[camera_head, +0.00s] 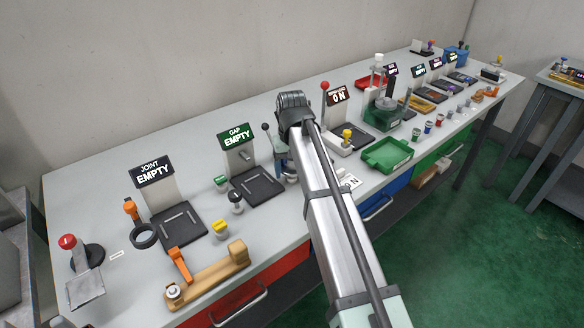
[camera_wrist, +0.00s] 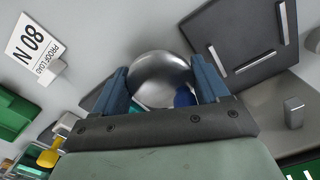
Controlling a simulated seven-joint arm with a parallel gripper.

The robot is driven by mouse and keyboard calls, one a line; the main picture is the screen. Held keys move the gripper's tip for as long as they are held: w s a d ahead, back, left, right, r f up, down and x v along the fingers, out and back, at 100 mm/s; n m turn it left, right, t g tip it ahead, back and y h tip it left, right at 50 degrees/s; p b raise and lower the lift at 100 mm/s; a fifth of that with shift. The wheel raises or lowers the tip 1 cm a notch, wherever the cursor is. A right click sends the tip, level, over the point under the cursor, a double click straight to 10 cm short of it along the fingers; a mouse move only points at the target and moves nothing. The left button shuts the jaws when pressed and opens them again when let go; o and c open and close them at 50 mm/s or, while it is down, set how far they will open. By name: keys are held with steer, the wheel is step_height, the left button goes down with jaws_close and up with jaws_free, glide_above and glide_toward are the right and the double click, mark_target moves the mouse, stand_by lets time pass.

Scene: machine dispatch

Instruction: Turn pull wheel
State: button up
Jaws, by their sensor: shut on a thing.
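A shiny silver rounded piece, which looks like the pull wheel (camera_wrist: 160,72), sits between the two blue fingers of my gripper (camera_wrist: 161,80) in the wrist view. The fingers touch it from both sides and are shut on it. A dark blue part shows below it, between the fingers. Its lower side and mounting are hidden by the gripper. In the head view, my arm covers most of this spot, so the wheel's turn cannot be read there.
A white "80 N PROOF LOAD" card (camera_wrist: 36,48) lies to the left in the wrist view. A dark slotted plate (camera_wrist: 240,45) is at upper right.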

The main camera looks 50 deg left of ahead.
steer(key=m, duration=1.1)
steer(key=shift+a, duration=0.1)
steer(key=m, duration=0.3)
steer(key=shift+m, duration=0.4)
steer(key=m, duration=0.3)
steer(key=shift+m, duration=0.3)
steer(key=m, duration=0.3)
steer(key=shift+m, duration=0.3)
steer(key=m, duration=0.6)
steer(key=shift+a+m, duration=0.1)
steer(key=shift+m, duration=0.3)
